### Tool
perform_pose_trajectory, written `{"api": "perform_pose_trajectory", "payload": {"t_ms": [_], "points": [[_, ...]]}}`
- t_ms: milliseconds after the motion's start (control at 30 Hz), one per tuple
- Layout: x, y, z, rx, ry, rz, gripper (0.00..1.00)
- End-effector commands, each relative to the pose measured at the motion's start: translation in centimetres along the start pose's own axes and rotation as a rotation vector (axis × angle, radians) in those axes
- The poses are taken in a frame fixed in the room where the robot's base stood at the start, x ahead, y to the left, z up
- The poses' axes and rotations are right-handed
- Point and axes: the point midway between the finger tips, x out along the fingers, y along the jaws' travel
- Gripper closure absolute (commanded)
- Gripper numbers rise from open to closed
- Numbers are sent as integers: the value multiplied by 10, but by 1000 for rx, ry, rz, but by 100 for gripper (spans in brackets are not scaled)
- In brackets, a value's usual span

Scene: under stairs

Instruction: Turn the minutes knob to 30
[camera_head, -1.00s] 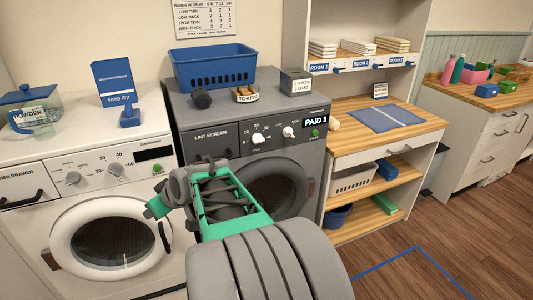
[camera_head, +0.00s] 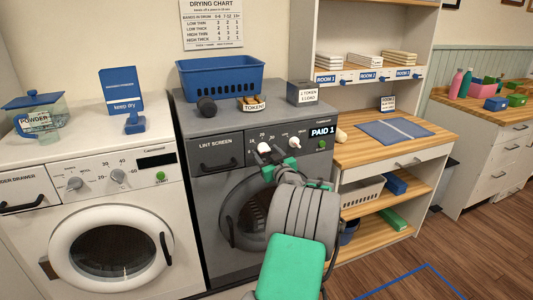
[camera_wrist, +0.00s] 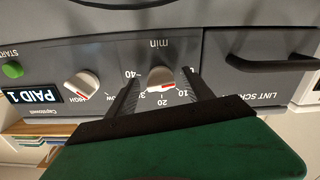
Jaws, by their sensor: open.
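The minutes knob (camera_head: 264,148) is a white knob on the grey dryer's (camera_head: 222,180) upper panel. It also shows upside down in the wrist view (camera_wrist: 160,80), under the word "min", with 10, 20, 30 and 40 around it. Its exact pointer setting is hard to read. My gripper (camera_wrist: 162,92) is open, with one dark finger on each side of the knob; I cannot tell whether either touches it. In the head view my gripper (camera_head: 274,159) is at the panel, just below the knob.
A second white knob (camera_wrist: 82,86), marked HIGH, is close beside my gripper. Beyond it are the "PAID 1" display (camera_head: 322,131) and green start button (camera_wrist: 13,70). The lint screen handle (camera_wrist: 271,63) is on the other side. A blue basket (camera_head: 220,78) stands on the dryer.

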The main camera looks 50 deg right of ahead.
Motion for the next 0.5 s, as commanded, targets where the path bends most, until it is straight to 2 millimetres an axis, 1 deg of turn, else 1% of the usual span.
{"api": "perform_pose_trajectory", "payload": {"t_ms": [200, 500], "points": [[1, 0, 0, 1, -1, 0, 40], [0, 0, 0, 0, -1, 0, 65]]}}
